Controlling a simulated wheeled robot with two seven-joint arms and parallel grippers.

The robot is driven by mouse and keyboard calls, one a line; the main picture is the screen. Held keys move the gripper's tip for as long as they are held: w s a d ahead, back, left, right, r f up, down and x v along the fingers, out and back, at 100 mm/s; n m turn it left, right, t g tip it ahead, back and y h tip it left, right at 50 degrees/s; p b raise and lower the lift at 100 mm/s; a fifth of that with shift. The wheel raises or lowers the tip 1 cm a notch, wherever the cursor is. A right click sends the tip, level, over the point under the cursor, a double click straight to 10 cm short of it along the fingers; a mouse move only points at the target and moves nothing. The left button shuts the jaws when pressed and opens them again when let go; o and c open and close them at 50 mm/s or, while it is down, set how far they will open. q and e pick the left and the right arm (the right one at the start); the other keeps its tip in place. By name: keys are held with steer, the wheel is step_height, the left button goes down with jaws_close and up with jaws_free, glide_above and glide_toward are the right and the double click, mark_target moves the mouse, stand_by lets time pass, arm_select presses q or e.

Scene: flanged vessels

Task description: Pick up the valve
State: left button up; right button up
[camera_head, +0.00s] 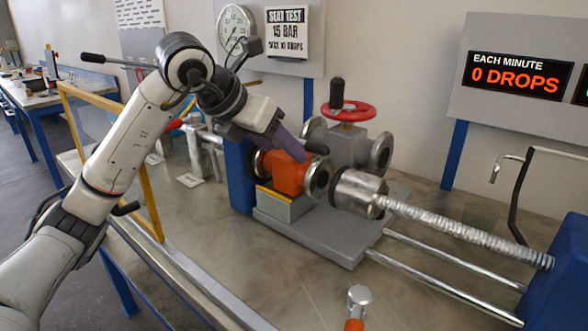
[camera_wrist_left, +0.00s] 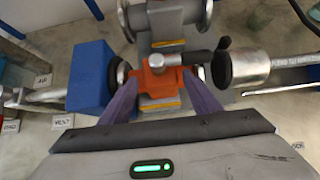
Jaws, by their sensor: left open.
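The orange valve (camera_head: 285,172) with a metal flange sits on a small block on the grey rig bed (camera_head: 310,235), between a blue upright and a steel cylinder. It also shows in the left wrist view (camera_wrist_left: 157,84), with a silver stem cap and a black lever handle pointing right. My left gripper (camera_head: 292,146) reaches down over the valve. In the left wrist view its purple fingers (camera_wrist_left: 160,92) are apart, one on each side of the orange body. Whether they touch it, I cannot tell. My right gripper is in neither view.
A grey flanged valve with a red handwheel (camera_head: 348,112) stands close behind. The steel cylinder (camera_head: 357,192) on a threaded screw (camera_head: 470,235) is just right of the orange valve. A sign (camera_head: 517,76) reads 0 drops. The front bench is mostly clear.

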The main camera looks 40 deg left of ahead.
mark_target(291, 178)
arm_select(q)
steer(key=x, duration=0.5)
steer(key=shift+w+f, duration=0.25)
jaws_close()
steer(key=shift+r, duration=0.25)
